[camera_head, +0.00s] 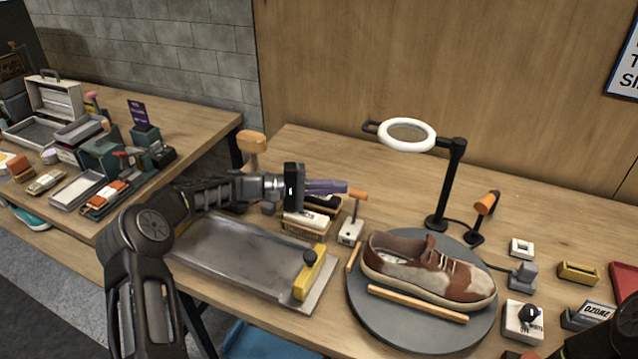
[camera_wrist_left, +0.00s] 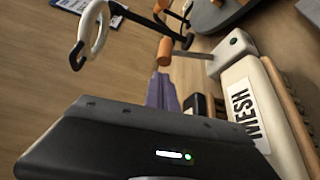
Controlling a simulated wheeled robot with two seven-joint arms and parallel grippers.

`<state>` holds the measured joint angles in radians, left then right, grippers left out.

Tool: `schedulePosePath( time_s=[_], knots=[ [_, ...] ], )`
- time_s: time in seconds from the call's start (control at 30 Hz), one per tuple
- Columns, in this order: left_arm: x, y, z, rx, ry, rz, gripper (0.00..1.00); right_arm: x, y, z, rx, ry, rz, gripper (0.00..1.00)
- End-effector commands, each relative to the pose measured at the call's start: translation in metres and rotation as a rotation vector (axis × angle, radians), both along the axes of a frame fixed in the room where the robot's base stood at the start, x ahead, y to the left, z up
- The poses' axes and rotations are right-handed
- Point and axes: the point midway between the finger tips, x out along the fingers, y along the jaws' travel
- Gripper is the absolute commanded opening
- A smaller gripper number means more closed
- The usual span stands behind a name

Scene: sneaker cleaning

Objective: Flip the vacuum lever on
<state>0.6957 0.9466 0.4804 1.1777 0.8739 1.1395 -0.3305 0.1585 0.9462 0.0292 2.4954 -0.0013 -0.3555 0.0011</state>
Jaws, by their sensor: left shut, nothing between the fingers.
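The lever has an orange handle (camera_head: 357,195) on a thin grey stem above a small white base (camera_head: 350,232). It stands upright, just left of the turntable. My left gripper (camera_head: 343,187), with purple fingers, is shut and empty, its tips right at the orange handle. In the left wrist view the purple fingers (camera_wrist_left: 162,92) point at the orange handle (camera_wrist_left: 165,52). I cannot tell whether they touch. My right gripper's fingers do not show.
A brown-and-white sneaker (camera_head: 425,268) sits on the round grey turntable (camera_head: 385,335). A ring lamp (camera_head: 407,134) stands behind it. A metal tray (camera_head: 235,250) with a yellow bar (camera_head: 310,275) lies in front.

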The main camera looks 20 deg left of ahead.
Motion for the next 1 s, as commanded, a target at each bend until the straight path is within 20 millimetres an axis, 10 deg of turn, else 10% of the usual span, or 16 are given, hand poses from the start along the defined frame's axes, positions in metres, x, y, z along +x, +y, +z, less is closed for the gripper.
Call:
schedulePosePath(
  time_s=[1.0],
  knots=[
    [0.0004,-0.0092,0.0008,0.001,-0.001,0.001,0.0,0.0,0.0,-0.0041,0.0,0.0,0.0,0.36]
  ],
)
